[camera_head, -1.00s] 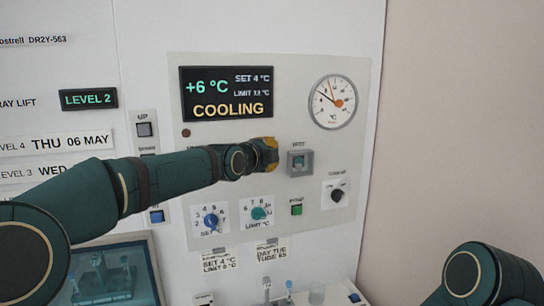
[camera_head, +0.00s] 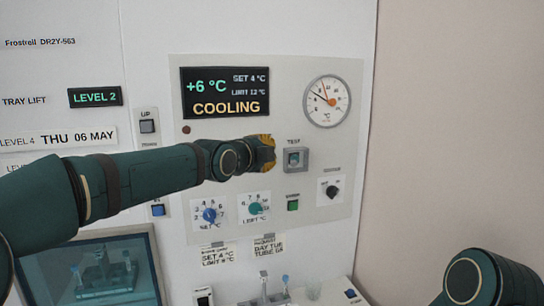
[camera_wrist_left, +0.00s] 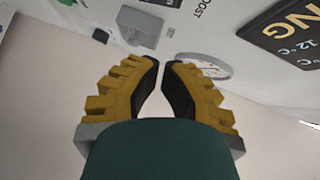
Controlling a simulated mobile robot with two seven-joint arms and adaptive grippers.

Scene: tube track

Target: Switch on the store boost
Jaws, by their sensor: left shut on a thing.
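My left gripper (camera_head: 270,153) is in front of the white control panel (camera_head: 275,65), just left of the grey TEST box (camera_head: 295,160). In the left wrist view its yellow-backed fingers (camera_wrist_left: 161,62) have their tips close together. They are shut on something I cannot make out. The BOOST label (camera_wrist_left: 190,18) shows beyond the fingertips, near the grey TEST box (camera_wrist_left: 140,27). The boost control itself is not visible; in the head view my gripper and arm cover that part of the panel. My right arm shows at the lower right, its gripper out of view.
The display (camera_head: 225,93) reads +6 °C and COOLING. A round gauge (camera_head: 328,101) is at the upper right. Below the gripper are a blue knob (camera_head: 210,214), a teal knob (camera_head: 258,208), a green button (camera_head: 293,205) and a black knob (camera_head: 332,192). Free room lies right of the panel.

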